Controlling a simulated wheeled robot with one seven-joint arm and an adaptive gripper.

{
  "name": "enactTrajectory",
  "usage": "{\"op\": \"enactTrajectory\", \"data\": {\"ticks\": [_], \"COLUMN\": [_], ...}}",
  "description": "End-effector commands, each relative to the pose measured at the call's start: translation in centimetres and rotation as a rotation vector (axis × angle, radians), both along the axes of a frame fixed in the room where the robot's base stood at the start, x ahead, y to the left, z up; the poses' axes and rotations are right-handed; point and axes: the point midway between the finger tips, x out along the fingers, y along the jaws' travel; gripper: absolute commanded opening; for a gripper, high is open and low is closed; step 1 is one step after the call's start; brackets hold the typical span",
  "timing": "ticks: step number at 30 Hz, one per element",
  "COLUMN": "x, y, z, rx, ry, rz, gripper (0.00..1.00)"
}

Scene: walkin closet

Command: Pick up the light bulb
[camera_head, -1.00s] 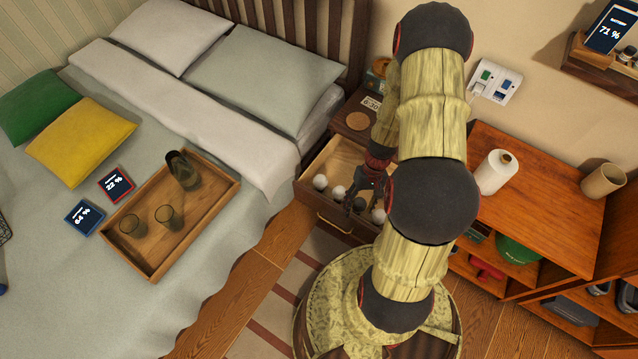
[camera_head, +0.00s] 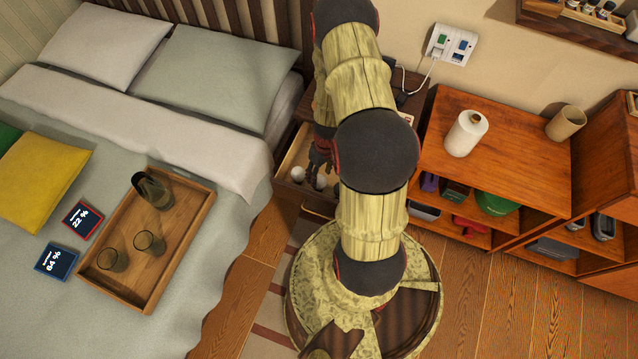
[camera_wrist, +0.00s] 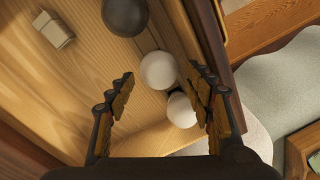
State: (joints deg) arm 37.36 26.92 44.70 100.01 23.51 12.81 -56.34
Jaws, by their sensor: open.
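White globes lie in the open drawer; one (camera_wrist: 158,70) shows between the fingers in the wrist view, and another (camera_wrist: 182,110) lies closer to the right finger, partly hidden by it. I cannot tell for certain which is the light bulb. In the head view, two white balls (camera_head: 298,174) (camera_head: 320,182) show at the drawer's front. My gripper (camera_wrist: 161,75) is open and empty, its fingers spread on either side of the first globe. In the head view my gripper (camera_head: 319,155) is over the drawer, partly hidden by my arm.
The drawer also holds a dark ball (camera_wrist: 124,16) and a small pale box (camera_wrist: 53,30). The drawer wall (camera_wrist: 217,65) runs close by the right finger. The bed with a wooden tray (camera_head: 199,205) is left; an orange-brown shelf unit (camera_head: 520,170) is right.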

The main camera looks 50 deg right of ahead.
Motion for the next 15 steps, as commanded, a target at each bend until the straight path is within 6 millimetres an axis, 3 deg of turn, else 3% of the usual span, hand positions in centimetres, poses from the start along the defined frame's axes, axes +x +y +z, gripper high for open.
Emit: {"op": "enactTrajectory", "data": {"ticks": [9,15], "x": [-0.3,-0.3], "y": [0.3,0.4], "z": [-4.4,-5.3], "rx": [0.000,-0.001], "ry": [-0.001,-0.001], "rz": [-0.002,-0.002], "gripper": [0.52,0.52]}}
